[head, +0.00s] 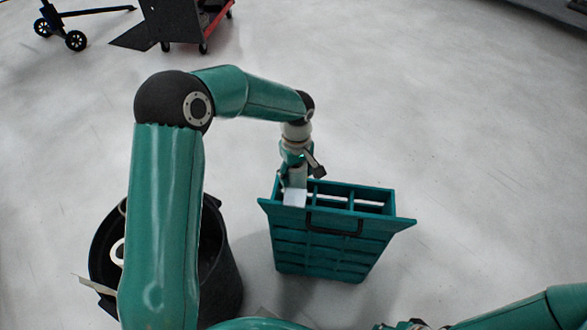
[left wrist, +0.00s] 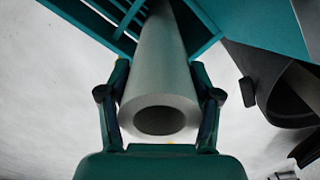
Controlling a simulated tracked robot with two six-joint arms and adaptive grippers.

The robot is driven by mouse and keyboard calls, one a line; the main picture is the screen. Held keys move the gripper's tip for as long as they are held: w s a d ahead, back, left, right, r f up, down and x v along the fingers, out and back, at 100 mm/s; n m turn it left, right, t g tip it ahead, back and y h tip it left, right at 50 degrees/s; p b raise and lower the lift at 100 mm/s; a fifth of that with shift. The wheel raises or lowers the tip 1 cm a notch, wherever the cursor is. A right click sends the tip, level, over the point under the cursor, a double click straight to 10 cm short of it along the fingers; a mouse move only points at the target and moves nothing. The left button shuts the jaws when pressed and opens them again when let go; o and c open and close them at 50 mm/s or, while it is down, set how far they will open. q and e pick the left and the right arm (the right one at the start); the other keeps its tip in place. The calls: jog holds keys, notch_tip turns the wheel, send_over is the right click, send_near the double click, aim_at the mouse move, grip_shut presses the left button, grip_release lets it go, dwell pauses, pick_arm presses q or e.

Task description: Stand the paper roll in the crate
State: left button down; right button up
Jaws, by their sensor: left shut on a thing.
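The paper roll is a pale, hollow tube. In the head view its white side (head: 295,196) shows at the left end of the crate's top. In the left wrist view the roll (left wrist: 162,70) runs away from me, with its open near end facing the camera. My left gripper (head: 297,165) is shut on the roll; its fingers (left wrist: 160,105) press on both sides near that end. The teal crate (head: 325,245) has several compartments and a dark handle. The roll's far end is hidden, so I cannot tell how deep it reaches.
A dark round bin (head: 222,285) with things in it stands left of the crate, partly behind my left arm. A red and dark cart (head: 180,20) and a wheeled stand (head: 65,30) are at the back. The floor right of the crate is clear.

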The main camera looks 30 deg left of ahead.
pick_arm(q)
notch_tip(320, 180, down, 8)
jog(key=b, duration=0.5)
jog(key=shift+b, duration=0.35)
jog(key=shift+c, duration=0.7)
grip_release()
